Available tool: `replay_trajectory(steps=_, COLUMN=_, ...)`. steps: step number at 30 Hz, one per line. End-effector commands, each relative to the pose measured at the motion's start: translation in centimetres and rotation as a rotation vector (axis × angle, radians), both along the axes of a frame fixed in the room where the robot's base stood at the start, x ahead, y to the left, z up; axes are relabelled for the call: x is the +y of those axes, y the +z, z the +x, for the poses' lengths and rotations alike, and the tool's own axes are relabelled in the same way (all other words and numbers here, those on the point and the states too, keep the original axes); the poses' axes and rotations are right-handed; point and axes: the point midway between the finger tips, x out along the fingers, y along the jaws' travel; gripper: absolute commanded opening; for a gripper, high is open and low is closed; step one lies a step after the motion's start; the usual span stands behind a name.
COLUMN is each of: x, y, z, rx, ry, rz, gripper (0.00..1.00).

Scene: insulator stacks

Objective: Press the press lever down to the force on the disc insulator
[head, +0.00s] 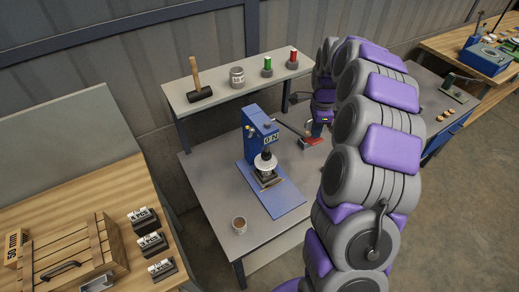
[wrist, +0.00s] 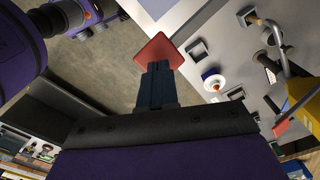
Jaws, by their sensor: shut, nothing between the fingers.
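The blue press (head: 257,133) stands on a blue base plate on the grey table in the head view. A small panel on it shows a readout too small to read surely. The white disc insulator (head: 264,162) sits under its ram. The lever runs right from the press to a flat red grip (head: 311,142). My gripper (head: 317,129) is just above and beside this grip, partly hidden by my arm. In the wrist view my gripper (wrist: 156,72) is shut and empty, its dark fingertips at a red plate (wrist: 158,49), apparently the grip. Contact is unclear.
A raised shelf (head: 222,92) behind holds a mallet, a can, and green and red pieces. A small cup (head: 239,226) stands at the table's front. A wooden bench (head: 100,205) with a crate and weights is at left. Another bench (head: 440,50) is at right.

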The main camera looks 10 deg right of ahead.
Motion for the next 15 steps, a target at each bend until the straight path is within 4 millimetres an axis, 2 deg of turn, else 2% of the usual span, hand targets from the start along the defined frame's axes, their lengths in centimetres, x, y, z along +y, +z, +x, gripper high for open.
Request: replay_trajectory(steps=15, x=0.05, y=-0.64, z=-0.12, rx=0.000, ry=0.000, rz=0.000, gripper=0.00)
